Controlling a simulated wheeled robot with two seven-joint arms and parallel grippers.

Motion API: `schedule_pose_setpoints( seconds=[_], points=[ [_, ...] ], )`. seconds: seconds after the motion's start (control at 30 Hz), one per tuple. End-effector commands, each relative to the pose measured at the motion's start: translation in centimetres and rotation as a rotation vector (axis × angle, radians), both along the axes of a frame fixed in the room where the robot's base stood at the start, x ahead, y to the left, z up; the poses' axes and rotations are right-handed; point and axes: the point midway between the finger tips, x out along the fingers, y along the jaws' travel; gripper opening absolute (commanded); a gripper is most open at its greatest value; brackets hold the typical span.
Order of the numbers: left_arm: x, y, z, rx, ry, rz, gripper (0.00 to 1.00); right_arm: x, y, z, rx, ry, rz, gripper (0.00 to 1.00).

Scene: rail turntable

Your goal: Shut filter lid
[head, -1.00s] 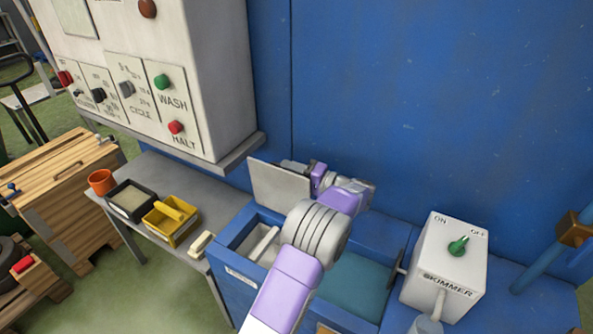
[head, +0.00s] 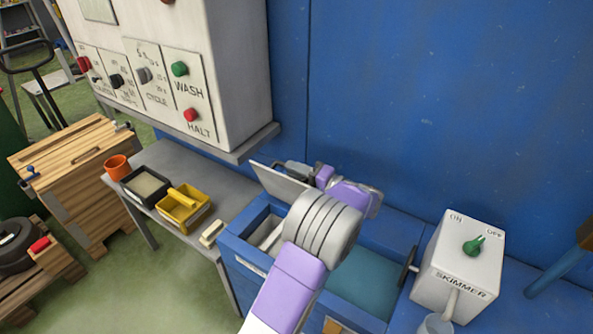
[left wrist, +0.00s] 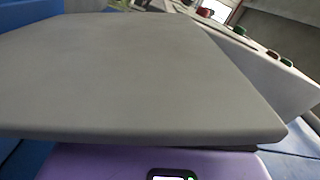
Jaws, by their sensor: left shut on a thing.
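The filter lid (head: 283,184) is a flat grey plate, raised and leaning over the back of a blue tank (head: 235,247) in the head view. A pale filter piece (head: 270,235) shows inside the open compartment below it. My left gripper (head: 297,168) is at the lid's far side, shut on the lid; the exact grip is mostly hidden behind the plate. In the left wrist view the lid (left wrist: 140,80) fills most of the picture, above the purple gripper body. My right gripper is not in view.
A white skimmer box (head: 460,258) with a green knob stands to the right. A bench (head: 190,158) on the left holds an orange cup (head: 117,167), a black tray (head: 146,186), a yellow tray (head: 183,207) and a pale block (head: 212,233). A control cabinet (head: 235,80) overhangs it.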

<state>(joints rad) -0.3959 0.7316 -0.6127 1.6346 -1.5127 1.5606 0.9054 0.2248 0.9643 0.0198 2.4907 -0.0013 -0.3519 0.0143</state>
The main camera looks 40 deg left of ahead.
Motion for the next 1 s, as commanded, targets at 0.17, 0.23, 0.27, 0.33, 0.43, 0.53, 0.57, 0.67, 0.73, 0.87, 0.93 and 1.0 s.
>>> schedule_pose_setpoints(
  seconds=[0.17,0.23,0.27,0.33,0.43,0.53,0.57,0.67,0.73,0.87,0.93,1.0],
  points=[
    [0.0,0.0,0.3,0.004,-0.004,0.001,0.39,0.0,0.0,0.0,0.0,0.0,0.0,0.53],
    [0.0,0.0,0.3,0.003,-0.004,0.001,0.4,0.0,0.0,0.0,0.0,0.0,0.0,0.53],
    [0.0,0.0,0.3,0.004,-0.004,0.0,0.4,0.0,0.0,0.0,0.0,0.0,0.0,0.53],
    [0.0,0.0,0.3,0.003,-0.003,0.001,0.4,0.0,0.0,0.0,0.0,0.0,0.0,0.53],
    [0.0,0.0,0.2,0.003,-0.003,0.0,0.4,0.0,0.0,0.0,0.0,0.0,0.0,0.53],
    [0.2,-0.6,0.3,0.003,-0.003,-0.003,0.4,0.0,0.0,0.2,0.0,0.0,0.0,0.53],
    [0.2,-1.0,0.3,0.003,-0.003,-0.004,0.4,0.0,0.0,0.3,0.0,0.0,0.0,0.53],
    [0.4,-2.6,0.4,0.003,-0.002,-0.005,0.4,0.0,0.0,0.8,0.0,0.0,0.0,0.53],
    [0.6,-3.8,0.4,0.003,-0.004,-0.005,0.4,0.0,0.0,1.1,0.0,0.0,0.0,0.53],
    [0.8,-5.8,0.4,0.004,-0.004,-0.002,0.4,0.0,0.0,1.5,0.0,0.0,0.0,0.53],
    [0.9,-6.6,0.4,0.005,-0.003,-0.002,0.4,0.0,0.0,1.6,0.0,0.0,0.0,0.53],
    [0.9,-7.1,0.3,0.004,-0.003,-0.001,0.4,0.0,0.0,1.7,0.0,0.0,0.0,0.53]
  ],
)
